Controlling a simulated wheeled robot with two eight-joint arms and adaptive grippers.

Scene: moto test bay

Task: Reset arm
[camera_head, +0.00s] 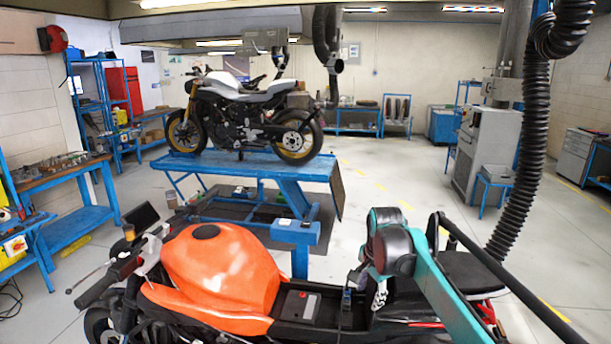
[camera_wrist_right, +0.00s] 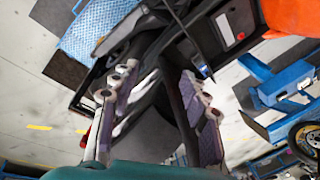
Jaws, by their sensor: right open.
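My right arm, teal and black, reaches in from the lower right of the head view. Its gripper (camera_head: 366,284) hangs over the orange motorcycle (camera_head: 225,265), just behind the tank near the seat. In the right wrist view the gripper's two grey-purple fingers (camera_wrist_right: 156,102) stand well apart, with nothing held between them. Below them lies the bike's black open bay (camera_wrist_right: 160,55), which holds a box with a red button (camera_wrist_right: 238,36). A thin dark part with a blue end (camera_wrist_right: 204,70) shows beside one finger; I cannot tell what it is. My left gripper is not in view.
A white motorcycle (camera_head: 245,110) stands on a blue lift table (camera_head: 250,170) behind the orange bike. A blue workbench (camera_head: 75,220) is at the left. A black hose (camera_head: 533,110) hangs at the right, near a grey cabinet (camera_head: 487,150). Open floor lies between.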

